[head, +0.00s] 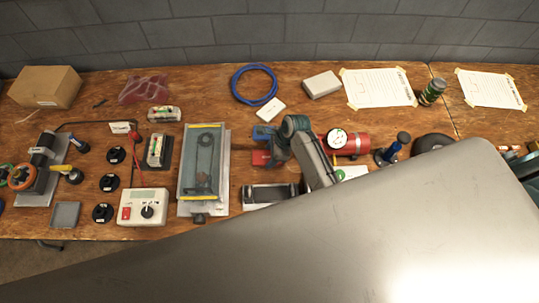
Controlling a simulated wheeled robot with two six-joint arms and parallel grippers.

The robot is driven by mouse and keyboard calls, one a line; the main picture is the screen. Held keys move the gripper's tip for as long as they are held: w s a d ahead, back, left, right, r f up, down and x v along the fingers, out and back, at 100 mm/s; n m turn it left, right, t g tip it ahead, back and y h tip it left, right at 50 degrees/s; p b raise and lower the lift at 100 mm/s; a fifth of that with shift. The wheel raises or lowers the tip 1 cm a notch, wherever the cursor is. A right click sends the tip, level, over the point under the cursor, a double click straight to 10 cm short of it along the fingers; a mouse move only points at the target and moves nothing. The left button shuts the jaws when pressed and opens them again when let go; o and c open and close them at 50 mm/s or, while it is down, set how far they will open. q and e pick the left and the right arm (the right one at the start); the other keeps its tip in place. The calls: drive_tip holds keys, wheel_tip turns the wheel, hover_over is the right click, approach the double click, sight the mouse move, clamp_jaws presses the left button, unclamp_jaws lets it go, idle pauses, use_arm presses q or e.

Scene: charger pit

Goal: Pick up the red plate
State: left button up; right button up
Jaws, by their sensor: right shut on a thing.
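The red plate (261,158) shows as a small red patch at the left end of my right gripper (268,150), near the middle of the table. My right gripper comes in from the right with blue parts at its end, and it is shut on the red plate. The gripper covers part of the plate. I cannot tell whether the plate touches the table. My left gripper is not in view.
A grey tray with a yellow-edged frame (203,165) stands left of the gripper. A silver holder (270,195) lies just below it, a red cylinder (350,143) to its right. A blue cable coil (254,84) lies behind. A large grey surface hides the lower right.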

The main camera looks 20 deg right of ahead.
wheel_tip(320, 180, up, 10)
drive_tip(key=b, duration=0.2)
drive_tip(key=shift+f, duration=0.1)
idle(0.3)
